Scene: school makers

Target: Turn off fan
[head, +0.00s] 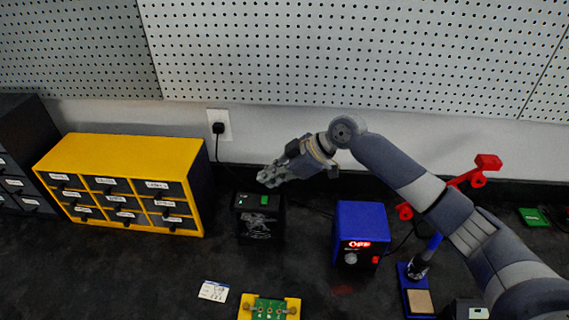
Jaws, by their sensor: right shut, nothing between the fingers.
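A small black box (262,225), which looks like the fan, stands upright on the dark bench left of centre. Its top has a green switch (264,200), and its front has a pale printed pattern. Whether it is running cannot be told. My right gripper (268,179) reaches in from the right, shut and empty, with its fingertips just above and behind the top of the box. My left gripper is out of view.
A yellow drawer cabinet (120,149) stands to the left. A blue soldering station (361,220) showing "OFF" is right of the box. A wall socket (219,127) is behind. A green circuit board in a yellow holder (243,307) and a white card (213,291) lie in front.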

